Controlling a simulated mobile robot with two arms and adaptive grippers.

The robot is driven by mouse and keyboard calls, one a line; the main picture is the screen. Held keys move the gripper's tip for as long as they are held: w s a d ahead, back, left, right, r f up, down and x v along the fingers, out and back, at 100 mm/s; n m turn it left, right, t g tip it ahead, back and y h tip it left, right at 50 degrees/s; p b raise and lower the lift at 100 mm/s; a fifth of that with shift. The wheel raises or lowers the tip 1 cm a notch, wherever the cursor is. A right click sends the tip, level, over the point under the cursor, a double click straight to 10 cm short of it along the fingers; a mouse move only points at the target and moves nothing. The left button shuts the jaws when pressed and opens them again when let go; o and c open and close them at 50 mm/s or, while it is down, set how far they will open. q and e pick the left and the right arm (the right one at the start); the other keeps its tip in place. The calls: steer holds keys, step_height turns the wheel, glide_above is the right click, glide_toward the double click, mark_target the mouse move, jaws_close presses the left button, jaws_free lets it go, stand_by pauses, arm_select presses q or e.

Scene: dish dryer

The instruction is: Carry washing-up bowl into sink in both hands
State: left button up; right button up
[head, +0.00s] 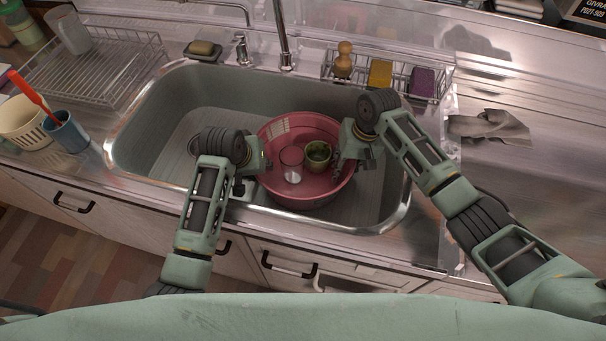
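The pink washing-up bowl (310,196) is inside the sink basin, toward its front and right of centre. I cannot tell whether its base touches the sink floor. It holds a clear glass (291,165) and a green cup (318,154). My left gripper (264,165) is at the bowl's left rim and my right gripper (347,158) at its right rim. Both appear closed on the rim, though the fingertips are partly hidden. The steel sink (150,130) surrounds the bowl, with bare floor mostly to its left.
A dish rack (95,70) stands left of the sink, with a blue cup (66,132) and cream basket (22,122) nearby. The tap (281,40), a soap dish (202,50) and a sponge caddy (400,82) line the back. A grey cloth (490,128) lies right.

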arm_select(q)
step_height(320, 180, up, 10)
steer(key=shift+f, duration=0.15)
arm_select(e)
steer(key=shift+d+r, duration=0.1)
steer(key=shift+r, duration=0.1)
steer(key=r, duration=0.3)
steer(key=d+r, duration=0.1)
steer(key=r, duration=0.3)
steer(key=shift+d+r, duration=0.2)
steer(key=shift+r, duration=0.05)
